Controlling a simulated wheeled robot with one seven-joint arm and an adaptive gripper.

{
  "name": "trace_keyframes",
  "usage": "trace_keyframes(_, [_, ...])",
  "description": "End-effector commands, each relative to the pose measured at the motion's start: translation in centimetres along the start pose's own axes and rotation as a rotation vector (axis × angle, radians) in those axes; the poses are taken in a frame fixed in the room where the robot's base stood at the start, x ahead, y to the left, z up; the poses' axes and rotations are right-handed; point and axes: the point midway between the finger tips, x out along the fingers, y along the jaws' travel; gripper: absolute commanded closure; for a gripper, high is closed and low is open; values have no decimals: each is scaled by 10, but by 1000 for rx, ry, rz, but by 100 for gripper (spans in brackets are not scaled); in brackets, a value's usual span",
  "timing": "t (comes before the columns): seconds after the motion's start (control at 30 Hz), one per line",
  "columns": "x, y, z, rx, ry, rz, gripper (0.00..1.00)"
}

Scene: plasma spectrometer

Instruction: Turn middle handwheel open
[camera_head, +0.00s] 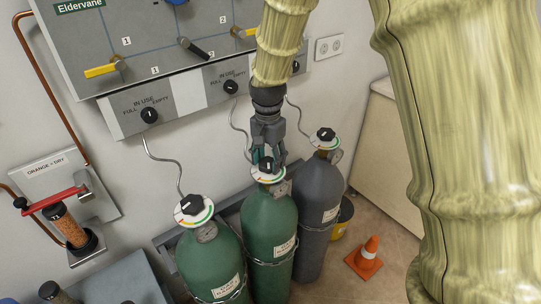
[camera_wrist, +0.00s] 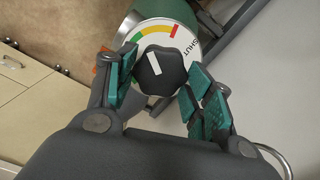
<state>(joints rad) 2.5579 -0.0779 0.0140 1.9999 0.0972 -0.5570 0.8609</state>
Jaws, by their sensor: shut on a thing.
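The middle handwheel (camera_head: 267,165) is a dark knob on the round dial atop the middle green cylinder (camera_head: 267,222). In the wrist view the black handwheel (camera_wrist: 162,72) carries a white mark that points up and slightly left, toward the green and yellow bands of the dial (camera_wrist: 185,17). The word SHUT is at the dial's right. My gripper (camera_head: 268,151) reaches down from above and is shut on the handwheel. Its teal finger pads (camera_wrist: 161,78) lie on either side of it.
A green cylinder (camera_head: 212,262) stands at left and a grey one (camera_head: 315,215) at right, each with its own handwheel. Thin hoses rise to the wall panel (camera_head: 140,112). An orange cone (camera_head: 368,252) and a yellow bucket (camera_head: 340,226) stand on the floor at right.

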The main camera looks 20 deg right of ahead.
Motion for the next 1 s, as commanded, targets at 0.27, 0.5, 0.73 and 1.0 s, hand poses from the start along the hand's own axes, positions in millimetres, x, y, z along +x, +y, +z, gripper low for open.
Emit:
trace_keyframes(0.27, [-2, 2, 1, -251, -5, 3, 72])
trace_keyframes(0.5, [-2, 2, 1, -479, -6, 3, 72])
trace_keyframes(0.73, [-1, 2, 1, -698, -7, 3, 72])
trace_keyframes(1.0, [-1, 2, 1, -954, -7, 2, 72])
